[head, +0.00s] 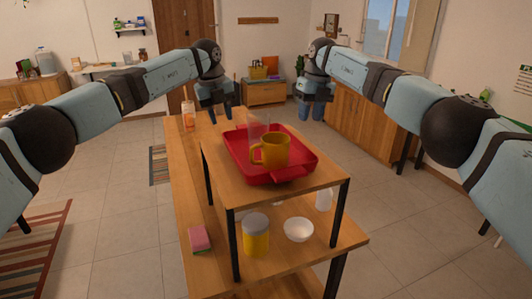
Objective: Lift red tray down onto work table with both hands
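The red tray (299,158) rests on the raised wooden shelf (225,171) above the work table (187,177). One of its handles (291,174) faces the near side. A yellow mug (271,151) stands in the tray, with a clear glass (257,126) behind it. My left gripper (215,114) hangs fingers-down in the air beyond the tray's far left side, empty. My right gripper (311,114) hangs fingers-down beyond its far right side, also empty. Both look open, with a gap between the fingers. Neither touches the tray.
Under the shelf are a yellow jar with a grey lid (256,234), a white bowl (298,230) and a white bottle (324,198). A pink sponge (200,239) lies at the table's left edge. An orange-labelled jar (188,115) stands at the far left. Black shelf legs flank the lower space.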

